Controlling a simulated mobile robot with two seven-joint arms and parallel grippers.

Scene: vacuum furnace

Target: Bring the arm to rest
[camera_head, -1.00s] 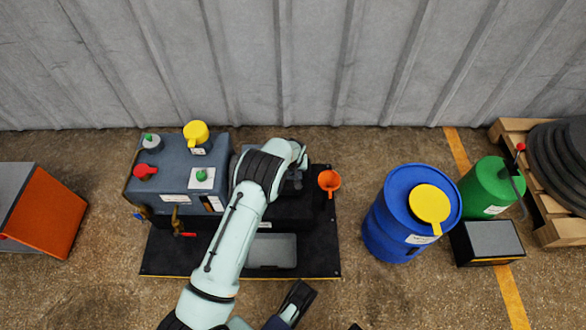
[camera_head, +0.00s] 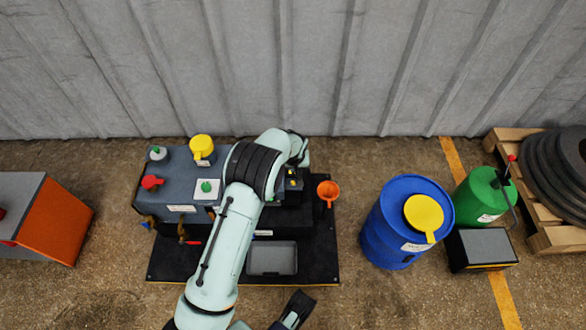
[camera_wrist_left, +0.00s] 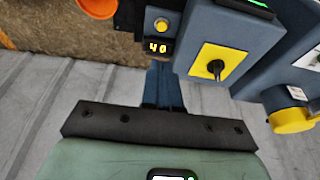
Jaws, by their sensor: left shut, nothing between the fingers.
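My left arm (camera_head: 222,255) reaches from the bottom up over the grey-blue furnace unit (camera_head: 172,200) on its black base. Its wrist end is bent over the unit's right part. In the head view the fingers are hidden. In the left wrist view the left gripper (camera_wrist_left: 162,88) is shut and empty, with blue fingers beyond a dark bar. Touch with the unit cannot be told.
An orange funnel (camera_head: 328,192) is right of the unit, and a grey tray (camera_head: 272,259) lies in front. A blue drum (camera_head: 387,240), green canister (camera_head: 478,195), dark box (camera_head: 482,250) and pallet (camera_head: 550,238) stand right. An orange box (camera_head: 55,223) stands left. Floor between unit and drum is clear.

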